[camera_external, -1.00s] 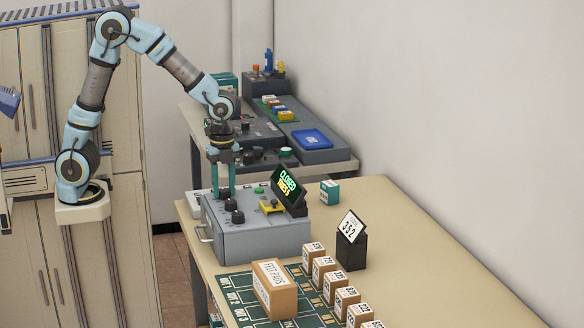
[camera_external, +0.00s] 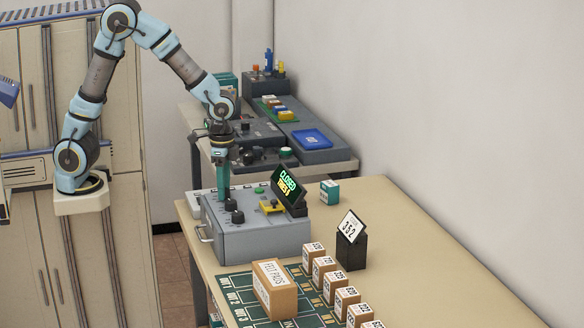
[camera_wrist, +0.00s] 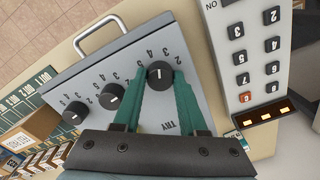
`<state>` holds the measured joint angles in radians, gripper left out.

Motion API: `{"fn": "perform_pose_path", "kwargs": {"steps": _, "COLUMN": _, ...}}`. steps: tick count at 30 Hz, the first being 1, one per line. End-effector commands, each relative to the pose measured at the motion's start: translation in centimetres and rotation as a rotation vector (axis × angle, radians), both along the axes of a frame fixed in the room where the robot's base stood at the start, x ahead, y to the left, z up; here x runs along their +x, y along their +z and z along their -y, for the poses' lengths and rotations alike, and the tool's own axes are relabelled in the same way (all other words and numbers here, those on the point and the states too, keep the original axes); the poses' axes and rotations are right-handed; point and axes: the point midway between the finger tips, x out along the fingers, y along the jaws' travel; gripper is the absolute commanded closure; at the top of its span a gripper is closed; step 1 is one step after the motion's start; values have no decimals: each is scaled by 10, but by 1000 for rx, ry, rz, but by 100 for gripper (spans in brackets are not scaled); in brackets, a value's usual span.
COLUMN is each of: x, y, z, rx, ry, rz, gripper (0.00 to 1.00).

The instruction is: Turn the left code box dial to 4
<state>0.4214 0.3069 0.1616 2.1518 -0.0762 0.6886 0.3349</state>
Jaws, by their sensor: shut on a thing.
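The grey code box (camera_external: 262,238) stands at the near left of the table, with black dials on its top. My gripper (camera_external: 223,198) points down at the farthest dial, the left one. In the wrist view my gripper (camera_wrist: 161,75) has its green fingers closed on both sides of this left dial (camera_wrist: 160,70). The dial's white pointer line runs nearly up and down in that view; I cannot tell which number it marks. The middle dial (camera_wrist: 111,96) and the third dial (camera_wrist: 75,113) are free. The box's display (camera_external: 288,187) reads CLOSED with a tries line below.
A yellow part (camera_external: 271,207) sits on the box by the display. A white keypad panel (camera_wrist: 255,60) lies beside the box. Small numbered boxes (camera_external: 324,267), a felt pads box (camera_external: 274,287) and a number stand (camera_external: 351,250) are on the table. The table's far right is clear.

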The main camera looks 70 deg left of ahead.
Motion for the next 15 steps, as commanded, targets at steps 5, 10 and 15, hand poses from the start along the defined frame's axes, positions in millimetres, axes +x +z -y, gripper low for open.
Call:
{"fn": "perform_pose_path", "kwargs": {"steps": 5, "x": 0, "y": 2, "z": 1, "rx": 0, "ry": 142, "rz": 1, "gripper": 100}}
{"fn": "perform_pose_path", "kwargs": {"steps": 10, "x": 0, "y": 2, "z": 1, "rx": -1, "ry": 248, "rz": 2, "gripper": 100}}
{"fn": "perform_pose_path", "kwargs": {"steps": 15, "x": 1, "y": 1, "z": 0, "rx": -1, "ry": 319, "rz": 3, "gripper": 100}}
